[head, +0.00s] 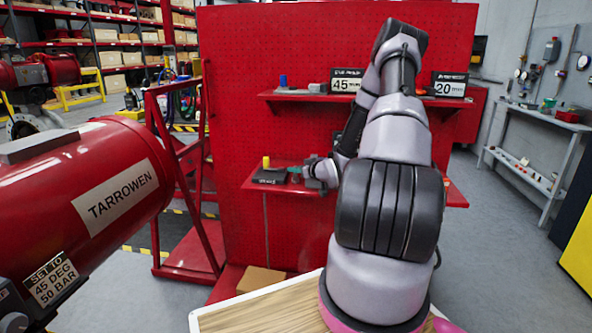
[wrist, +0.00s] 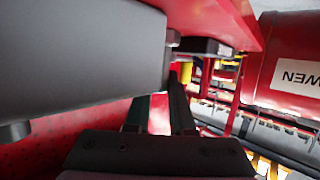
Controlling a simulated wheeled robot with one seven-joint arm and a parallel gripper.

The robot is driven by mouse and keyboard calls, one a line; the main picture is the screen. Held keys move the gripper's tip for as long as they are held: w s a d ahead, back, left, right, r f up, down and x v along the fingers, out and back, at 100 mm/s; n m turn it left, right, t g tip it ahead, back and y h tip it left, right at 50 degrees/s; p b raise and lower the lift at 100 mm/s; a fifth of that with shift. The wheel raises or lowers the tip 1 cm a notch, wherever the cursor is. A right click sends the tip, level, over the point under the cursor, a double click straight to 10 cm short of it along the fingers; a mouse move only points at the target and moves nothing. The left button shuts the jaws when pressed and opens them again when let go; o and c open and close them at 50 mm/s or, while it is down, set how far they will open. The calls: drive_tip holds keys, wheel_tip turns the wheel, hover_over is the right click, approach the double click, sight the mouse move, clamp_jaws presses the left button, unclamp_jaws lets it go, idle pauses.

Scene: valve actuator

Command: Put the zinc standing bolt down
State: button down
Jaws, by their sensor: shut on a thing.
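My gripper (head: 298,171) is at the lower shelf (head: 454,196) on the red pegboard, pointing left in the head view. It is shut on the zinc standing bolt, which I cannot clearly make out in either view. Just left of the fingertips is a dark block (head: 268,177) with a yellow upright piece (head: 266,162) on it. In the wrist view my fingers (wrist: 160,90) reach up past a large grey shape that hides much of the left side. The dark block (wrist: 205,46) and yellow piece (wrist: 187,68) show beyond the fingertips.
An upper shelf (head: 275,95) holds a blue-topped grey piece (head: 284,82) and signs reading 45 (head: 345,85) and 20 (head: 449,88). A wooden-topped surface (head: 262,310) is in front.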

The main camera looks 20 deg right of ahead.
drive_tip(key=c, duration=0.8)
unclamp_jaws()
drive_tip(key=shift+o, duration=0.2)
